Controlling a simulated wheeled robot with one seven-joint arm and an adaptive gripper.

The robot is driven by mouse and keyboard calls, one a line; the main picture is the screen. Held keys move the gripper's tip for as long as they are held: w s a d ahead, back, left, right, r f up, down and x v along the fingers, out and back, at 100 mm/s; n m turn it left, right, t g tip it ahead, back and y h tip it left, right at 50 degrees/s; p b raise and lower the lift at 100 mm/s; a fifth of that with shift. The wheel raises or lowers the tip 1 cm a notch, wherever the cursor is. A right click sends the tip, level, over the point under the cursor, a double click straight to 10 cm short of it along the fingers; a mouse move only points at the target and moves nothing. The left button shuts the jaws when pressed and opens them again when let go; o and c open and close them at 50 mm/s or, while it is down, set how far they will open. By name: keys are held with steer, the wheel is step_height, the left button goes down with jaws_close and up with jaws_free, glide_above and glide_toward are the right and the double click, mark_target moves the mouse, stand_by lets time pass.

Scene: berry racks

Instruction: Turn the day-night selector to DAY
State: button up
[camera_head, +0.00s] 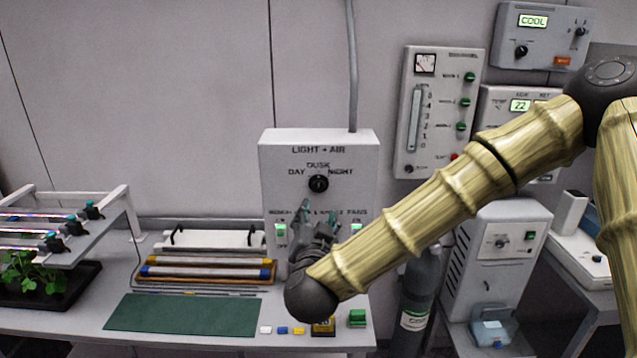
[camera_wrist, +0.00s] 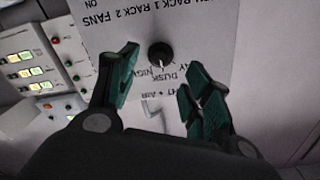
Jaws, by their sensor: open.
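The day-night selector is a round black knob (camera_head: 318,183) on the white LIGHT + AIR box (camera_head: 276,160). DAY is printed at its left, DUSK above and NIGHT at its right. My gripper (camera_head: 319,211) is open and empty, with its green fingertips just below the knob in the head view. In the wrist view the panel appears upside down, and the knob (camera_wrist: 160,55) shows between the two fingers of the gripper (camera_wrist: 161,60). No contact is visible. A pale mark on the knob seems to face the DUSK side, but its exact setting is hard to tell.
Small lit rack and fan switches (camera_head: 281,230) sit low on the box, near my gripper. A grey conduit (camera_head: 352,70) rises above it. Meter panels (camera_head: 440,110) hang at right behind my arm. A green mat (camera_head: 180,313) and a tube tray (camera_head: 205,284) lie on the bench.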

mark_target(319, 188)
steer(key=w+p, duration=0.1)
steer(key=w, duration=0.2)
steer(key=w+r+p, duration=0.1)
steer(key=w, duration=0.2)
steer(key=w+p, duration=0.2)
steer(key=w, duration=0.1)
steer(key=shift+w+d+r, duration=0.15)
steer(key=shift+d+r, duration=0.05)
steer(key=shift+r, duration=0.15)
steer(key=shift+w+f+p, duration=0.15)
steer(key=shift+w+p, duration=0.2)
steer(key=shift+w, duration=0.5)
steer(key=c, duration=1.1)
